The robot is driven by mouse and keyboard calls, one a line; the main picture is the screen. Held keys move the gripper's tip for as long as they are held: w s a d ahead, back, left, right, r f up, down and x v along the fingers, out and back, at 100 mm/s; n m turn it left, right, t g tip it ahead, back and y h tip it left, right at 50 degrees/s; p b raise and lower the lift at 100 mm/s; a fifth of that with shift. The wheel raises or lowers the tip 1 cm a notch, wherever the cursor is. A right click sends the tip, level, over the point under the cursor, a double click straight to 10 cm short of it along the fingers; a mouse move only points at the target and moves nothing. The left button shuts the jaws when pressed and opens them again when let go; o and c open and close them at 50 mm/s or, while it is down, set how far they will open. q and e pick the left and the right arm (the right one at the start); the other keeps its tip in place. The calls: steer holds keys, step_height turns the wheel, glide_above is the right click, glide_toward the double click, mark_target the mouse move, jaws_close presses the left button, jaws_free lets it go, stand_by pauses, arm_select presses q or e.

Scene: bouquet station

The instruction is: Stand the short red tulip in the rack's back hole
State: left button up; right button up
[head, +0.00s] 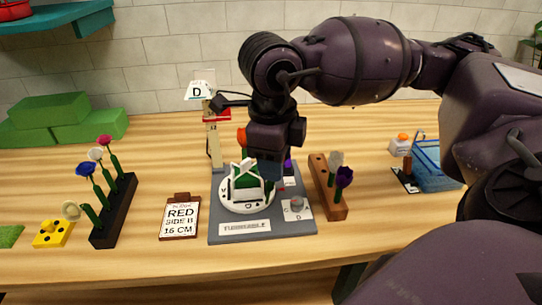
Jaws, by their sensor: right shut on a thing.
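My right gripper (268,178) points down over a white round stand (248,204) on a grey board. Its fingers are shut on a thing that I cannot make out. An orange-red bloom (242,136) with green below it shows just left of the gripper, partly covered by it; I cannot tell whether it is held. My left gripper is out of view.
A black rack (118,207) at left holds crimson, white, blue and cream flowers. A card (180,216) reads RED SIDE B 16 CM. A post (214,140) with a D sign stands behind the board. A blue basket (437,170) is at right. Green blocks (75,125) lie back left.

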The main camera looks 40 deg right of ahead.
arm_select(q)
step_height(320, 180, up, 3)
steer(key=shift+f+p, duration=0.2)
steer(key=shift+p, duration=0.8)
arm_select(e)
steer(key=w+d+f+m, duration=0.1)
steer(key=w+d+m, duration=0.2)
steer(key=d, duration=0.5)
steer(key=w+d+f+m+g, duration=0.1)
steer(key=w+d+f+m, duration=0.1)
steer(key=d, duration=0.6)
steer(key=w+d+f+m+g, duration=0.1)
steer(key=w+d+m, duration=0.2)
steer(key=w+d, duration=0.2)
steer(key=d, duration=0.3)
steer(key=shift+w+d+f+m, duration=0.2)
steer(key=shift+d+f+m, duration=0.2)
steer(key=shift+f, duration=0.2)
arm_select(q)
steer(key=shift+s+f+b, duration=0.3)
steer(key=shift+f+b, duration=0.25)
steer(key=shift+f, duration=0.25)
arm_select(e)
steer(key=shift+f, duration=0.85)
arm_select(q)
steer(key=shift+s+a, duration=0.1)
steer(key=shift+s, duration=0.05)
